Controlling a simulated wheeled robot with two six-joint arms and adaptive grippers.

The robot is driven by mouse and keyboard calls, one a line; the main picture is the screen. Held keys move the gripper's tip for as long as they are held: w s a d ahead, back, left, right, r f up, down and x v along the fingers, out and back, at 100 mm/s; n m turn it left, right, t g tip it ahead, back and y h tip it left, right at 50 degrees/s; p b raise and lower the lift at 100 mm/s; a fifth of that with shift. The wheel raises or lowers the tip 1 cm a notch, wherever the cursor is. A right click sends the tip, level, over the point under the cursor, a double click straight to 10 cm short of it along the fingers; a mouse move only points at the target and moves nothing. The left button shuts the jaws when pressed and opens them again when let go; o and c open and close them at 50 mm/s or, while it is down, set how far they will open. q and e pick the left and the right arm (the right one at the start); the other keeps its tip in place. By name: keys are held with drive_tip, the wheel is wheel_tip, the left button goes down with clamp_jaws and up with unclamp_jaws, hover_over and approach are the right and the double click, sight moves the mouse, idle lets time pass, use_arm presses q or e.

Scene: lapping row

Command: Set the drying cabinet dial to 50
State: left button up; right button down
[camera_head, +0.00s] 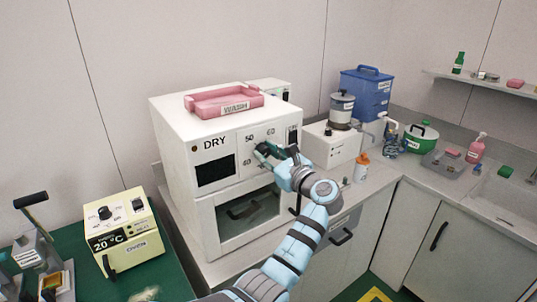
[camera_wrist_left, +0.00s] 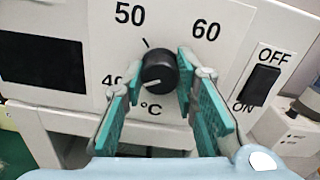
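The drying cabinet (camera_head: 177,135) is a white box marked DRY, with a dark display and a glass-fronted door below. Its black round dial (camera_wrist_left: 160,70) shows in the left wrist view among the labels 40, 50 and 60. The dial's white mark points to the lower left, toward 40. A black tick stands above it by 50. My left gripper (camera_head: 262,153) is at the panel, open, with its teal fingers (camera_wrist_left: 158,75) on either side of the dial. The right finger is very close to it; a small gap shows at the left. My right gripper is not in view.
A black OFF/ON rocker switch (camera_wrist_left: 262,82) is right of the dial. A pink WASH tray (camera_head: 224,101) sits on top of the cabinet. A white machine, an orange-capped bottle (camera_head: 361,168) and a blue box stand right.

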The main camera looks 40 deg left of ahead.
use_arm(q)
drive_tip(key=shift+m, duration=0.4)
clamp_jaws()
drive_tip(key=m+p, duration=0.2)
drive_tip(key=m, duration=0.1)
drive_tip(key=shift+r, duration=0.1)
drive_tip(key=m+p, duration=0.2)
drive_tip(key=m, duration=0.3)
drive_tip(key=m+p, duration=0.3)
drive_tip(key=m, duration=0.2)
drive_tip(key=shift+p, duration=0.35)
drive_tip(key=shift+m+p, duration=0.55)
drive_tip(key=shift+m, duration=0.45)
drive_tip(key=shift+f, duration=0.2)
drive_tip(key=o, duration=1.1)
unclamp_jaws()
drive_tip(key=shift+r, duration=0.1)
drive_tip(key=shift+d, duration=0.1)
